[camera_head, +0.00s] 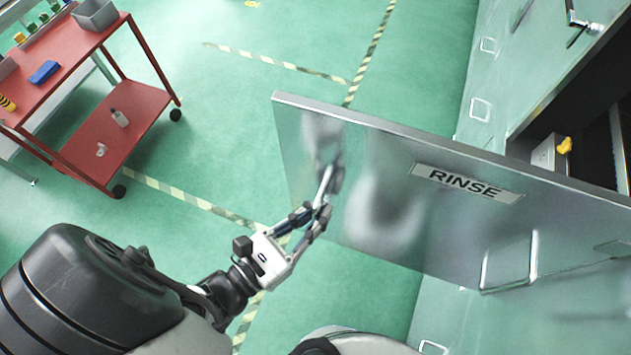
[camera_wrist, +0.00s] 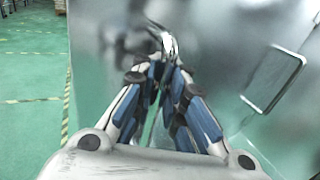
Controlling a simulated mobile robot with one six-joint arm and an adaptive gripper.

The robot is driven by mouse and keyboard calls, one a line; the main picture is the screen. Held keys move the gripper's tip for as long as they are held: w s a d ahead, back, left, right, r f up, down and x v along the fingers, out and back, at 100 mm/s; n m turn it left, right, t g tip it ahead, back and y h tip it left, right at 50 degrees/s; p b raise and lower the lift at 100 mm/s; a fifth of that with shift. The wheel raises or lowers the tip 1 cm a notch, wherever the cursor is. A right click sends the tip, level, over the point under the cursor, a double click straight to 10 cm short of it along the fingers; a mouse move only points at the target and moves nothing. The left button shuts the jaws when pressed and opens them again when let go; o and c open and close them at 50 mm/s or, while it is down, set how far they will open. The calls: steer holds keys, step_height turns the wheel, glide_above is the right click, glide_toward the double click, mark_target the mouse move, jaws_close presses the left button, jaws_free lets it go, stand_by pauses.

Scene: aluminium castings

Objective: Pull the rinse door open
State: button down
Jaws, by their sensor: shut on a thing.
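The rinse door (camera_head: 395,235) is a shiny metal panel with a RINSE label (camera_head: 467,183). It stands swung out, with a dark opening (camera_head: 590,115) behind it at the right. My gripper (camera_head: 322,210) is shut on the door's bar handle (camera_head: 327,182) near the panel's free edge. In the wrist view my gripper (camera_wrist: 168,70) closes around the handle (camera_wrist: 169,45), partly hiding it, and the door (camera_wrist: 215,30) fills the view behind. The panel mirrors my arm and gripper.
A red cart (camera_head: 120,125) with a grey bin (camera_head: 95,14) and small items stands at the upper left. A yellow knob (camera_head: 564,145) shows inside the opening. Green floor (camera_head: 230,100) with striped tape is clear between cart and door.

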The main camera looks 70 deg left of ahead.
steer(key=shift+a, duration=0.15)
steer(key=c, duration=1.7)
jaws_free()
steer(key=shift+s, duration=0.1)
steer(key=shift+o, duration=0.2)
steer(key=v, duration=1.2)
